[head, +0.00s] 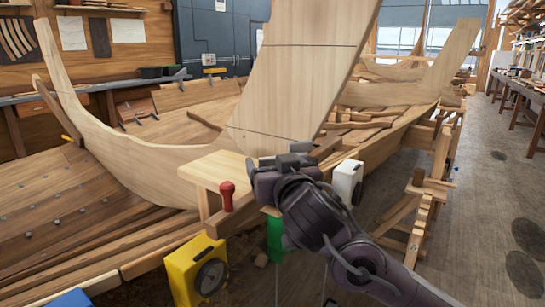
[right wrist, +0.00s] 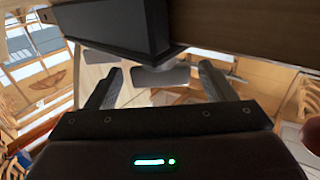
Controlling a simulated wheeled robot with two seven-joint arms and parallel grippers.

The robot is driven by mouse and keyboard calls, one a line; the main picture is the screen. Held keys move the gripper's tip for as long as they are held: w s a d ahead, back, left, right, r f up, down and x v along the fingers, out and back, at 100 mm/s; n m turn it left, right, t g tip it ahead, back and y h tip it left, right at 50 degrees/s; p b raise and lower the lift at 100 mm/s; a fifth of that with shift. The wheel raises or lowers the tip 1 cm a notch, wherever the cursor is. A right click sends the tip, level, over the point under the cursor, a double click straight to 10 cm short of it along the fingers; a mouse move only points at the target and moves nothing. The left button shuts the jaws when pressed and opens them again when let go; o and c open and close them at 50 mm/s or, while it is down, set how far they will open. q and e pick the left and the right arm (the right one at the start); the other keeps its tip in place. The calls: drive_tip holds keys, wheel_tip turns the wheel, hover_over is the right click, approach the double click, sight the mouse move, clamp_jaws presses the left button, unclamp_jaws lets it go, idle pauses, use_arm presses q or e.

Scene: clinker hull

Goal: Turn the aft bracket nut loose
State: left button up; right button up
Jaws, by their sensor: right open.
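My right gripper (head: 268,180) is at the edge of the light wooden platform in the middle of the head view. In the right wrist view my right gripper (right wrist: 157,88) is open, its two dark fingers well apart. A grey piece with flat wings (right wrist: 160,78), which looks like the bracket nut, shows between and beyond the fingers; I cannot tell whether they touch it. A dark box-shaped bracket (right wrist: 105,28) sits just above it against a brown wooden beam (right wrist: 250,30). In the head view my arm hides the nut. My left gripper is out of view.
A red-handled object (head: 227,195) stands at the platform (head: 215,170). A yellow box with a dial (head: 195,270), a white box (head: 347,180) and a green box (head: 275,238) are near my right arm. A tall hull plank (head: 300,70) rises behind. Floor is open at right.

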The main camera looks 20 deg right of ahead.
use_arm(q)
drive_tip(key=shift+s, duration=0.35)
use_arm(e)
drive_tip(key=shift+w, duration=0.65)
